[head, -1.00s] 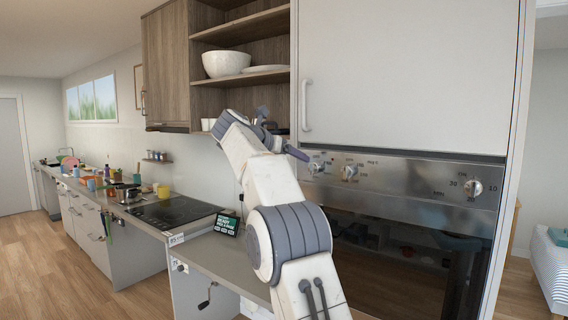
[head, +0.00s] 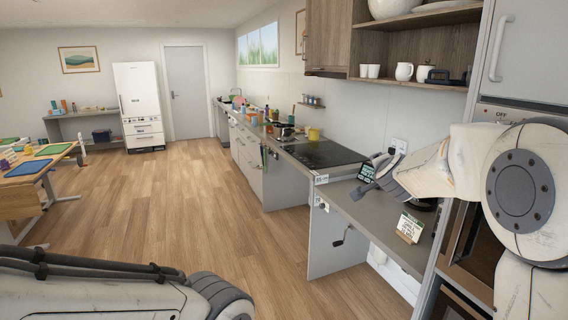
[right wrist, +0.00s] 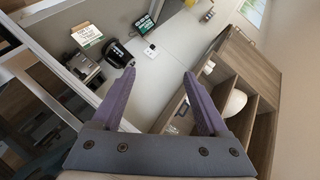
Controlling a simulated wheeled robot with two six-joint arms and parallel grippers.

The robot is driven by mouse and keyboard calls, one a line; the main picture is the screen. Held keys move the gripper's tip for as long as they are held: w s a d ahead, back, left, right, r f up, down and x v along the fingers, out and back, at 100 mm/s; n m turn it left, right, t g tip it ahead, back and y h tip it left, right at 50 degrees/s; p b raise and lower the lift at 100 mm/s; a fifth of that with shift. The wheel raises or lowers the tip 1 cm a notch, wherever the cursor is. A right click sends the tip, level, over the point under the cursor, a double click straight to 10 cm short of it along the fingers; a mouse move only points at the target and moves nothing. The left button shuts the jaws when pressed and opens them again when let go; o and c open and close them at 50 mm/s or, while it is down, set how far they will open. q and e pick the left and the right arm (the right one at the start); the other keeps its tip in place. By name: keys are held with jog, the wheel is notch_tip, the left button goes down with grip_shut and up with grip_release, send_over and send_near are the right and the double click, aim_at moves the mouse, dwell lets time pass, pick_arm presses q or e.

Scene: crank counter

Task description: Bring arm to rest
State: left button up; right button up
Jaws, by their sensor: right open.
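My right arm (head: 515,185) comes in from the right in the head view, bent in front of the tall oven cabinet. Its gripper (head: 375,174) is over the lower counter, partly hidden by the wrist. In the right wrist view this gripper (right wrist: 158,74) is open, its two purple-grey fingers apart with nothing between them. My left arm (head: 95,290) crosses the bottom left of the head view over the floor; its gripper is out of view.
The lower counter (head: 372,212) holds a small sign card (head: 409,228); a hand crank (head: 339,239) is on its front. A cooktop (head: 322,154) adjoins it. Open shelves (head: 425,84) hang above. A work table (head: 40,165) stands far left. The wood floor (head: 215,205) between is clear.

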jog(key=s+a+f+n+g+y, duration=0.2)
jog(key=s+a+f+n+g, duration=0.15)
jog(key=s+f, duration=0.3)
jog(key=s+a+f+n+g+y, duration=0.1)
jog(key=s+a+f+n+g, duration=0.1)
jog(key=s+f+n, duration=0.5)
jog(key=s+f+n+g, duration=0.25)
jog(key=s+f, duration=0.25)
jog(key=s, duration=0.3)
jog(key=s+f+n+g, duration=0.1)
jog(key=s+f+g, duration=0.2)
jog(key=s+f, duration=0.4)
jog(key=s+a+r+n+g, duration=0.1)
jog(key=s+a+r+n, duration=0.1)
jog(key=s+a, duration=0.3)
jog(key=s+a+r+n+g, duration=0.1)
jog(key=s+a+r+n, duration=0.1)
jog(key=s+a+n, duration=0.1)
jog(key=s+a+r+n+g+y, duration=0.1)
jog(key=s+a+r+n, duration=0.1)
jog(key=s+a, duration=0.4)
jog(key=shift+s+a+r+n, duration=0.3)
jog(key=shift+s+r+n, duration=0.1)
jog(key=shift+s, duration=0.6)
